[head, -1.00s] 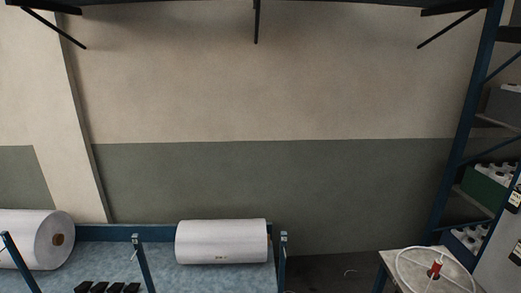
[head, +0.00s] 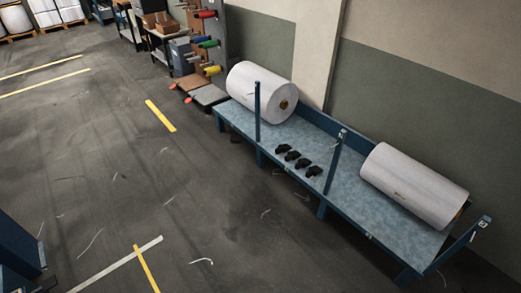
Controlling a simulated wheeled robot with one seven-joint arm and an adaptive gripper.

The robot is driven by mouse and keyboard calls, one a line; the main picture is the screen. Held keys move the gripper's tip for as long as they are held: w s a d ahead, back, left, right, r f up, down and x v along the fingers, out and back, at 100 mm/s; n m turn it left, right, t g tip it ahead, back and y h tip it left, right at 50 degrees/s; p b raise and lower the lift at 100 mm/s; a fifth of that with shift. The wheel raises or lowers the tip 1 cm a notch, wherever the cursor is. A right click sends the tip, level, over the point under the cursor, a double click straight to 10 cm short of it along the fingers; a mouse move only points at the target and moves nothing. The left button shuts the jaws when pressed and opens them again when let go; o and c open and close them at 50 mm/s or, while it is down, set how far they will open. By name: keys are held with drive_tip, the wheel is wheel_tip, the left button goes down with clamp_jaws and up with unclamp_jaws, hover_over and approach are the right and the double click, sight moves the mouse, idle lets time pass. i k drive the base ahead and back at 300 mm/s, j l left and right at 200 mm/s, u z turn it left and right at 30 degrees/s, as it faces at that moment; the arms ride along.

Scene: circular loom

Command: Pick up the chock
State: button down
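Several small black blocks, which look like the chocks, sit in a row on the blue-grey bed of a low rack; one chock (head: 292,156) is near the middle of the row. They lie between two upright blue posts, in front of the gap between two white rolls. Which of them the task means, I cannot tell. My gripper is not in view.
The low rack (head: 241,119) stands along the wall. It bears a left white roll (head: 262,92) and a right white roll (head: 414,186). Blue posts (head: 334,163) rise from its front edge. Open floor (head: 150,190) with painted lines and scraps lies left. A cart with coloured handles (head: 207,42) stands behind.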

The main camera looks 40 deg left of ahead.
sight(315, 170)
drive_tip(key=u, duration=1.45)
